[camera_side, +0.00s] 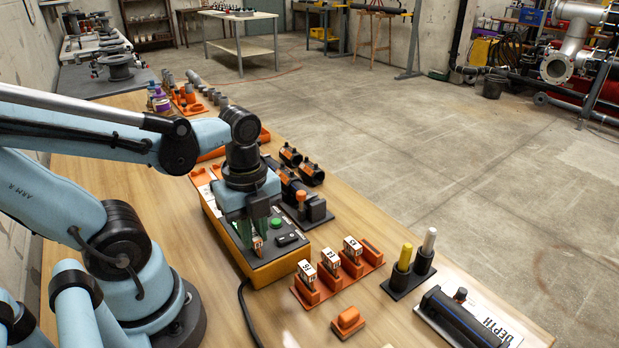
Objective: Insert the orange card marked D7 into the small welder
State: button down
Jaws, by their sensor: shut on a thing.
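My gripper (252,236) points down over the small welder (277,270), an orange-yellow box with a dark top panel and a green button. It is shut on a small orange and white card (258,246), held upright at the welder's top panel. The card's marking is too small to read. My fingers and the card hide the slot, so I cannot tell whether the card is inside it or just above it.
An orange rack (338,276) with several upright cards stands right of the welder. A loose orange block (348,321) lies in front. Yellow and white markers (404,258) stand in a black holder at the right. Black pipe clamps (303,196) sit behind the welder. A black cable (243,305) runs forward.

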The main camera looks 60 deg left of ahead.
jog(key=c, duration=0.8)
grip_release()
jog(key=shift+r, duration=3.75)
jog(key=w+n+t, duration=0.2)
jog(key=n, duration=0.2)
jog(key=w+d+f+n+t, duration=0.1)
jog(key=w+n, duration=0.2)
jog(key=n, duration=0.2)
jog(key=w+f+n+t, duration=0.1)
jog(key=w+n+t, duration=0.1)
jog(key=n, duration=0.3)
jog(key=shift+w+d+t, duration=0.15)
jog(key=shift+w+t, duration=0.15)
jog(key=n, duration=0.1)
jog(key=w+n+t, duration=0.1)
jog(key=n, duration=0.2)
jog(key=shift+w+d+r+t, duration=0.2)
jog(key=shift+w+d+t, duration=0.05)
jog(key=shift+w+t, duration=0.1)
